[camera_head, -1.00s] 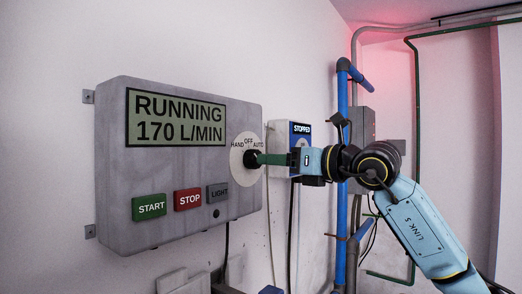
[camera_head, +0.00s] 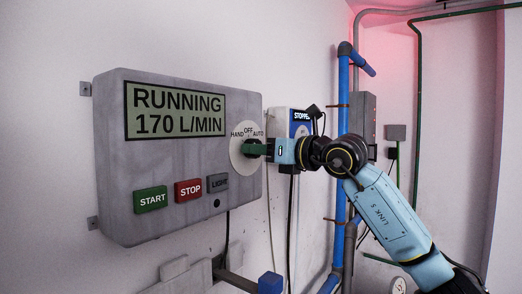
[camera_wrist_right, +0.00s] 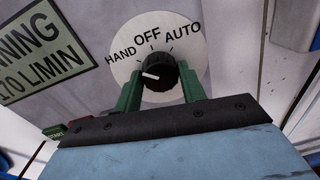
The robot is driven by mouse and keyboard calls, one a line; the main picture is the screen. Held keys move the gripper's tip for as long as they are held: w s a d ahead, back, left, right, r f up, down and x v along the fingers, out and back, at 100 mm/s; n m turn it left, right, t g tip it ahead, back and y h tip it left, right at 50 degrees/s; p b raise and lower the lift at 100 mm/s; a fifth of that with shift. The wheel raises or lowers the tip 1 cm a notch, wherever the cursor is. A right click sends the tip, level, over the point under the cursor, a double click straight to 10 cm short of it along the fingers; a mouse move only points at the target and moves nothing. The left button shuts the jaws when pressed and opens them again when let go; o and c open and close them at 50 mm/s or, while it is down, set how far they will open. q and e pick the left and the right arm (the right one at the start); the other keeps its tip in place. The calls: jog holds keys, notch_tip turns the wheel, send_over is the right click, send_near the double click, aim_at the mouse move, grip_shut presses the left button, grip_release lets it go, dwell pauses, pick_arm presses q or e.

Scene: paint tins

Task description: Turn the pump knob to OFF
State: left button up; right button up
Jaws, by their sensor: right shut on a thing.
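The pump knob (camera_wrist_right: 160,72) is round and black on a white dial marked HAND, OFF and AUTO. Its white pointer mark points left, on the HAND side and away from OFF. The dial (camera_head: 240,160) is at the right of the grey control box (camera_head: 160,100), whose display (camera_head: 175,112) reads RUNNING 170 L/MIN. My right gripper (camera_wrist_right: 160,80) is shut on the knob, one green finger on each side. In the head view the right gripper (camera_head: 254,149) comes from the right and largely hides the knob. My left gripper is not in view.
Green START (camera_head: 150,199), red STOP (camera_head: 188,190) and grey LIGHT (camera_head: 218,183) buttons sit below the display. A smaller box reading STOPPED (camera_head: 300,116) is on the wall behind the gripper. Blue vertical pipes (camera_head: 342,190) stand close behind my right arm.

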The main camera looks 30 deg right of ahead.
jog(key=shift+m, duration=0.4)
jog(key=shift+c, duration=0.4)
jog(key=m+b, duration=0.1)
jog(key=m, duration=0.7)
jog(key=shift+m+g+b, duration=0.3)
jog(key=shift+b, duration=0.05)
jog(key=shift+r, duration=0.1)
jog(key=o, duration=1)
jog(key=shift+c, duration=0.2)
